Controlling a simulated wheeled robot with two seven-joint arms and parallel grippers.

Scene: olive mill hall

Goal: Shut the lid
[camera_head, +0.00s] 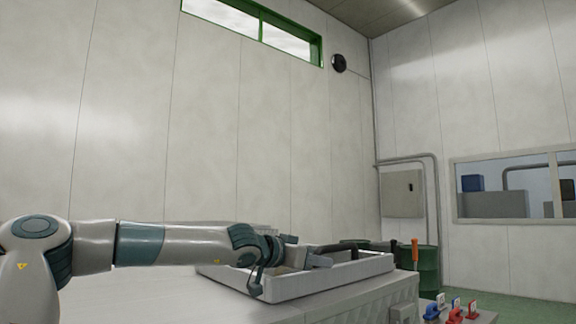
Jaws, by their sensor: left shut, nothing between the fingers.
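My left arm reaches in from the left, low over a pale grey open box-like rim (345,274) on top of a light machine or cabinet (180,298). My left gripper (319,261) is shut and empty over the inside of that rim. A dark curved bar (338,247) shows just beyond the gripper; I cannot tell whether they touch. I cannot make out for certain which part is the lid; the arm hides part of the rim and its inside. My right gripper is not in view.
A dark green drum (428,267) stands behind the rim's right end, with an orange-handled tool (415,252) near it. Red and blue valve-like parts (455,309) are at the lower right. Green floor (530,300) is free further right.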

